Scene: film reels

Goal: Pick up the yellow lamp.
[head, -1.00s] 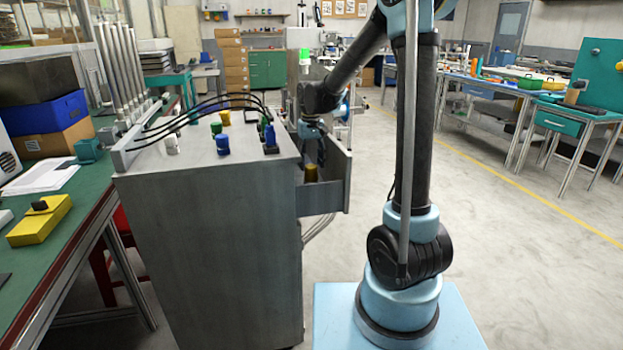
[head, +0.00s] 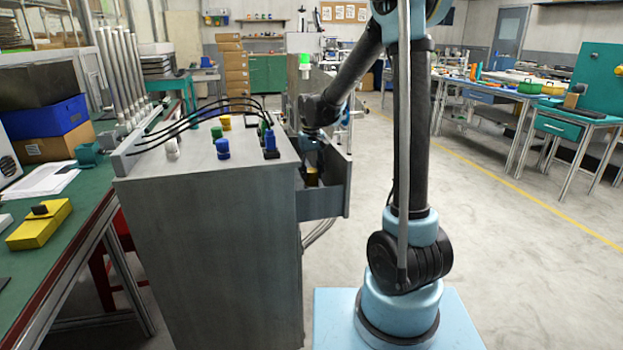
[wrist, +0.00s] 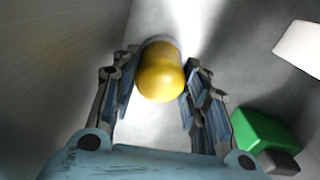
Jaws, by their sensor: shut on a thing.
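The yellow lamp (wrist: 161,76) is a rounded yellow cap standing inside the open metal drawer. It also shows in the head view (head: 312,179), small and partly hidden by my gripper. My gripper (wrist: 160,62) is shut on the lamp, with one finger on each side. In the head view my gripper (head: 314,166) reaches down into the drawer, and its fingertips are hard to make out there.
The drawer (head: 323,204) sticks out from a grey cabinet (head: 210,230). In the wrist view, a green block (wrist: 262,130) and a white piece (wrist: 300,47) lie nearby.

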